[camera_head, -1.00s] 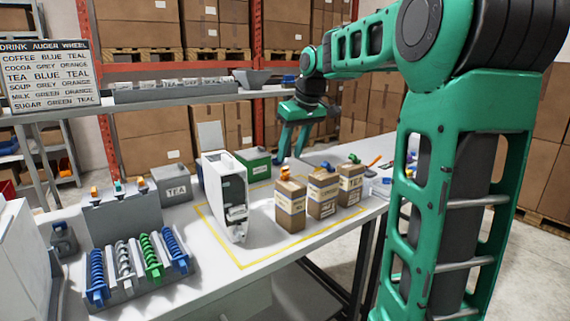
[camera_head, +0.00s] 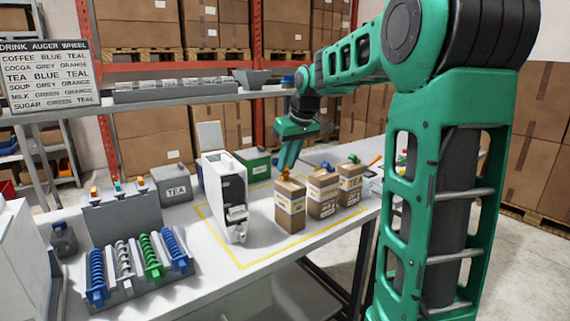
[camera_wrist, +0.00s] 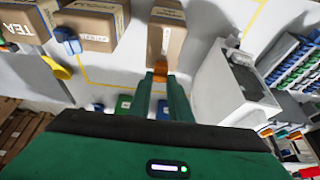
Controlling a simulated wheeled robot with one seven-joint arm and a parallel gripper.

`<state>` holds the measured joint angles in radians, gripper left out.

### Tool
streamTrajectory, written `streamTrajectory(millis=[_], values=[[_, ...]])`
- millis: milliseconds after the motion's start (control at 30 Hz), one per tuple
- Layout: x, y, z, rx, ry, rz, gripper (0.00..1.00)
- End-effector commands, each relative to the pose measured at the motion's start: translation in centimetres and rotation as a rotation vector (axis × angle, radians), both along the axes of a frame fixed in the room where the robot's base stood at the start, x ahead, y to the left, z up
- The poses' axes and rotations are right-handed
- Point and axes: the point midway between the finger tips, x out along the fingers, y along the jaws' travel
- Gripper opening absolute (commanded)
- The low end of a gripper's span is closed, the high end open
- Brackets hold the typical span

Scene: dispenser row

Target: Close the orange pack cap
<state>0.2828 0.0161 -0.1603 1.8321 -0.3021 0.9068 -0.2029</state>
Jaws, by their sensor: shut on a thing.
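The orange pack cap (camera_wrist: 160,71) shows between my fingertips in the wrist view. It sits at the top of the leftmost brown pack (camera_head: 290,206), which also shows in the wrist view (camera_wrist: 166,40). My gripper (camera_head: 286,169) reaches down to this pack from behind, its fingers shut on the orange cap. In the wrist view my gripper (camera_wrist: 160,74) hides part of the cap, so I cannot tell whether it is open or closed on its spout. The pack stands upright.
Two more brown packs, a middle one (camera_head: 322,195) and a right one (camera_head: 350,185), stand close by. A white dispenser (camera_head: 226,190) stands to the left, inside a yellow outline. Auger wheels (camera_head: 150,258) sit at front left.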

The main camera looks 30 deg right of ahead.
Motion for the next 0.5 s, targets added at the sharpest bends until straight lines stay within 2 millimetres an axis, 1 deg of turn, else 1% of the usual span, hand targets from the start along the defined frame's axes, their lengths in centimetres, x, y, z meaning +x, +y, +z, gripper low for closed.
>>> streamTrajectory(millis=[267,500], values=[[0.3,0.0,0.0,-0.001,0.043,0.002,0.0],[1.0,0.0,-0.1,-0.007,0.181,0.001,0.0]])
